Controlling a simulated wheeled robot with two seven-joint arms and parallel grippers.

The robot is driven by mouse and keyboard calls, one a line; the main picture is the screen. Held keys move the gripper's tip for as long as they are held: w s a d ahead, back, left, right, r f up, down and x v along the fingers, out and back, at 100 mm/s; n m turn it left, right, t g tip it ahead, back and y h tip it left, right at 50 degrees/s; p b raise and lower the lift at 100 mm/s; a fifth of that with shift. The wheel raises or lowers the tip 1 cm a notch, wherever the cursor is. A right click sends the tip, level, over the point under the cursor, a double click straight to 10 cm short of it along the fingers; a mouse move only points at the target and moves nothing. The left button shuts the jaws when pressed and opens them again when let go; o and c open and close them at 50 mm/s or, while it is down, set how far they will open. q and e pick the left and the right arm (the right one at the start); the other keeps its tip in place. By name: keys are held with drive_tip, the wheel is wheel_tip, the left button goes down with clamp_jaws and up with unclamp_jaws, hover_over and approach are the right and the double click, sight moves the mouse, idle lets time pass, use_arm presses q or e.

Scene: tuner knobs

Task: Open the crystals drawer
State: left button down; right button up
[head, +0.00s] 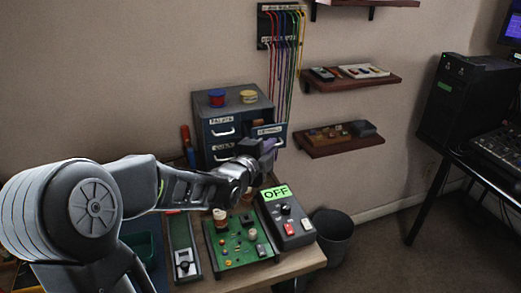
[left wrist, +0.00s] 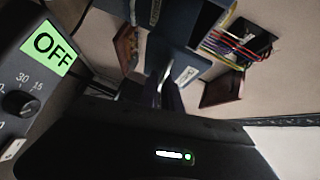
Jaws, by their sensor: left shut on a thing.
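A dark blue-grey drawer cabinet (head: 240,98) stands at the back of the workbench, with several labelled drawers and pale handles. The crystals drawer (head: 268,130), at its upper right, has a white label, and its front stands out from the cabinet face. My left gripper (head: 267,150) is at this drawer's front, shut on its handle. In the left wrist view the fingers (left wrist: 165,92) reach the pale handle below the blue drawer front (left wrist: 187,66). The fingers partly hide the handle. My right gripper is not in view.
In front of the cabinet are a green circuit board (head: 238,242) and a grey box with a green OFF display (head: 288,220).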

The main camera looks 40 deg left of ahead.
use_arm(q)
drive_tip(key=shift+d+r, duration=0.35)
drive_tip(key=shift+d, duration=0.15)
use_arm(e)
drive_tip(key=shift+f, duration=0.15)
use_arm(q)
drive_tip(key=c, duration=1.8)
unclamp_jaws()
drive_tip(key=shift+d, duration=0.1)
drive_tip(key=shift+o, duration=1.2)
drive_tip(key=shift+w+d+f, duration=0.1)
drive_tip(key=shift+w+f, duration=0.05)
drive_tip(key=shift+f, duration=0.05)
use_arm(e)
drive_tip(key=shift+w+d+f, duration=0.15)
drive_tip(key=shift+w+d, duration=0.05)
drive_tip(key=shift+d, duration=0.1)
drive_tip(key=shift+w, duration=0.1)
